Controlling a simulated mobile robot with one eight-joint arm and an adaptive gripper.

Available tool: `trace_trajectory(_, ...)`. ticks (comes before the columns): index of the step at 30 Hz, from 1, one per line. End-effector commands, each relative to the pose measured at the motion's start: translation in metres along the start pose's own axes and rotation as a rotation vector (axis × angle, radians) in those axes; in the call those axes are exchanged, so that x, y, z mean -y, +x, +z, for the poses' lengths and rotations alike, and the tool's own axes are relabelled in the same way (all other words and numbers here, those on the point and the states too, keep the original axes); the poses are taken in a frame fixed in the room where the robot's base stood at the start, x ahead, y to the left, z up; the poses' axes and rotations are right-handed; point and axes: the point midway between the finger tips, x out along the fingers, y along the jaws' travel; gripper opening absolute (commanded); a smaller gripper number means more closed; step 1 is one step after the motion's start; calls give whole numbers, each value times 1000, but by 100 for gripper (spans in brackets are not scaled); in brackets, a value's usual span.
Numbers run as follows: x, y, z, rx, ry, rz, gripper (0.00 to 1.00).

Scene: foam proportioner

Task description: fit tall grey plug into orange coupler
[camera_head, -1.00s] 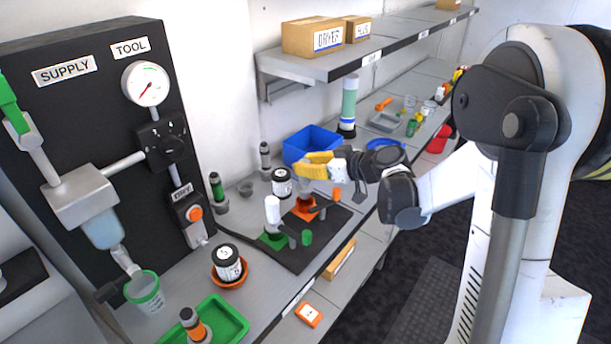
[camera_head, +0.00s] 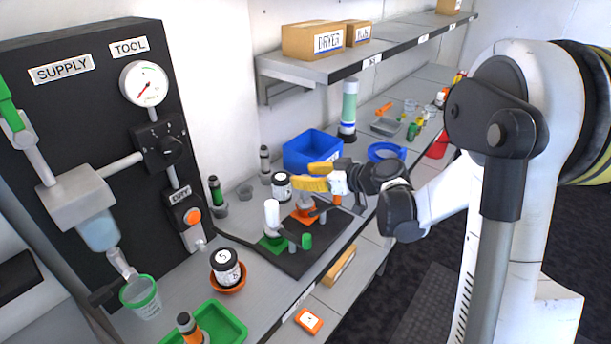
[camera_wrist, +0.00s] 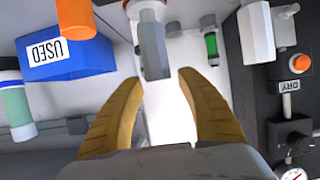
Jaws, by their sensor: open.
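The tall grey plug (camera_head: 305,203) stands upright at the orange coupler (camera_head: 303,217) on the black board, partly hidden under my gripper. In the wrist view the grey plug (camera_wrist: 153,50) hangs inverted in the picture, its free end by my fingertips. How deep it sits in the coupler cannot be told. My gripper (camera_head: 312,177) is open, its yellow fingers spread and empty above the coupler. The wrist view shows both fingers (camera_wrist: 160,78) apart, with a gap at the plug's end.
A white plug (camera_head: 272,213) stands on the green coupler (camera_head: 272,244) just left. A small green cap (camera_head: 307,241) and an orange one (camera_head: 337,197) stand nearby. The blue bin (camera_head: 312,150) and a black-lidded jar (camera_head: 281,186) are behind. A green tray (camera_head: 226,324) lies in front.

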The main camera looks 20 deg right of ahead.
Motion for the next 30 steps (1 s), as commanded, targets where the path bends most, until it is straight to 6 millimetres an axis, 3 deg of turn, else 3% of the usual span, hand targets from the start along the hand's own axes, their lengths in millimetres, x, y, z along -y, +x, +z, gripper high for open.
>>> trace_trajectory(12,-1,-87,-3,0,2,4,45)
trace_trajectory(16,-1,-107,-3,0,2,3,45)
trace_trajectory(21,3,-120,-3,11,8,-1,45)
trace_trajectory(26,37,-122,-7,127,88,-2,45)
trace_trajectory(30,87,-138,-5,308,204,50,45)
